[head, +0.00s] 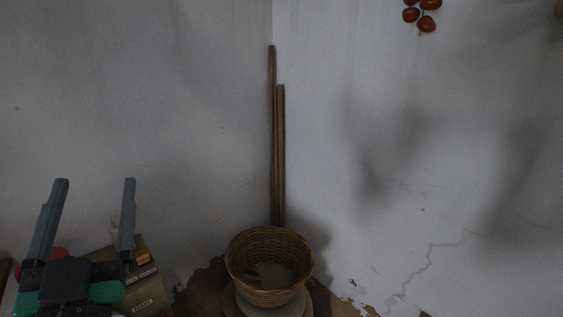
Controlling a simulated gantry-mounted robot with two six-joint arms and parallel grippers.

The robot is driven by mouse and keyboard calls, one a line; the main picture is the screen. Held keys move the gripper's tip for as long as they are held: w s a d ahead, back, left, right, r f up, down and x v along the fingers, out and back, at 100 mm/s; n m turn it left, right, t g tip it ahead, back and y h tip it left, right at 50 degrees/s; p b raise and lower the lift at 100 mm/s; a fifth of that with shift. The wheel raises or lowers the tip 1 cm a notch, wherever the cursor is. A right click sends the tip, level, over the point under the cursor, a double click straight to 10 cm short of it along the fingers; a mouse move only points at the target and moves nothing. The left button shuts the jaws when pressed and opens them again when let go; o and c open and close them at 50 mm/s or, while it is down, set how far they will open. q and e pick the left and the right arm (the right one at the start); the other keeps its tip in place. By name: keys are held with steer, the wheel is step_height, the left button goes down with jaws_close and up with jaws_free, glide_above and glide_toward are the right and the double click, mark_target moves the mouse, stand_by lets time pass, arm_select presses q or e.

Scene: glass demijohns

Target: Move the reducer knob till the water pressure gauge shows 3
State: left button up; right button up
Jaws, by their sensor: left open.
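My left gripper (95,182) is at the lower left of the head view, its two fingers pointing up and spread wide apart with nothing between them. Behind it is a tan panel (150,290) with small pale labels and a yellow tag (143,258). A red rounded part (58,254) shows partly behind the left finger; I cannot tell what it is. I cannot make out the reducer knob or the water pressure gauge; my gripper covers part of the panel. My right gripper is not in view.
A wicker basket (240,262) stands at the bottom centre, right of the panel. Thin wooden poles (280,150) lean in the wall corner behind it. Red round things (427,24) hang at the top right. The space before the pale walls (400,150) is clear.

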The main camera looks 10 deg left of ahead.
arm_select(q)
steer(key=s+d+r+m+t+h, duration=0.3)
steer(key=s+d+r+t+h, duration=0.2)
steer(key=d+h, duration=0.5)
step_height(320, 180, up, 4)
steer(key=s+h, duration=0.2)
steer(key=h, duration=0.1)
steer(key=shift+f+m+t+h, duration=0.15)
steer(key=shift+m+t+h, duration=0.15)
steer(key=shift+m, duration=0.1)
steer(key=shift+s, duration=0.1)
